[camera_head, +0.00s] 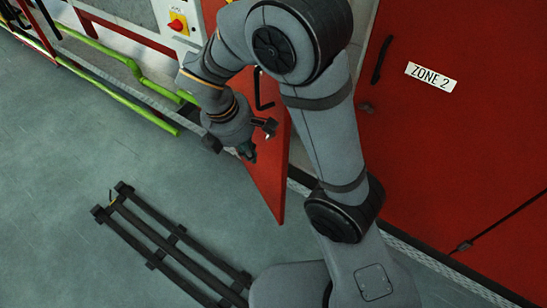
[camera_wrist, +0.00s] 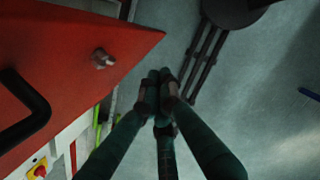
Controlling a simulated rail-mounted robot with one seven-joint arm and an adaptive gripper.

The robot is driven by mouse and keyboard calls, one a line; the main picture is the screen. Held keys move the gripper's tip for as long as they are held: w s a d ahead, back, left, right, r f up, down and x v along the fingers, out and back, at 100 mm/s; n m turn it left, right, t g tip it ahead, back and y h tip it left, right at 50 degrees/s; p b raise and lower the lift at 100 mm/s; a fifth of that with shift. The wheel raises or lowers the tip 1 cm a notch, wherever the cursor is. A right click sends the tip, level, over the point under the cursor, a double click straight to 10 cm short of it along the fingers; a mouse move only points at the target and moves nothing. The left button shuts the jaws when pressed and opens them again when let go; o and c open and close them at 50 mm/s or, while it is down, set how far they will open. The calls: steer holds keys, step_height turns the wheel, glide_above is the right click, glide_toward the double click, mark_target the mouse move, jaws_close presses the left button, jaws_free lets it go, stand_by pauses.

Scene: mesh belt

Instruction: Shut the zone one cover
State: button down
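The zone one cover is a red panel (camera_head: 272,165) that stands open, swung out from the machine. My arm partly hides it in the head view. In the wrist view the cover (camera_wrist: 75,45) fills the upper left, with a black handle (camera_wrist: 25,110) and a small metal latch knob (camera_wrist: 103,58). My gripper (camera_head: 246,152) is just left of the cover in the head view. In the wrist view its fingers (camera_wrist: 160,88) come together at the tips with nothing visible between them. They look apart from the cover.
A closed red cover labelled ZONE 2 (camera_head: 433,76) is at the right. A red knob on a yellow base (camera_head: 178,23) sits on the machine front. Green pipes (camera_head: 100,48) run at the left. A dark rail frame (camera_head: 170,240) lies on the floor.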

steer(key=w+d+f, duration=0.2)
steer(key=d+f, duration=0.4)
steer(key=f, duration=0.3)
steer(key=shift+w+f, duration=0.2)
steer(key=shift+f, duration=0.1)
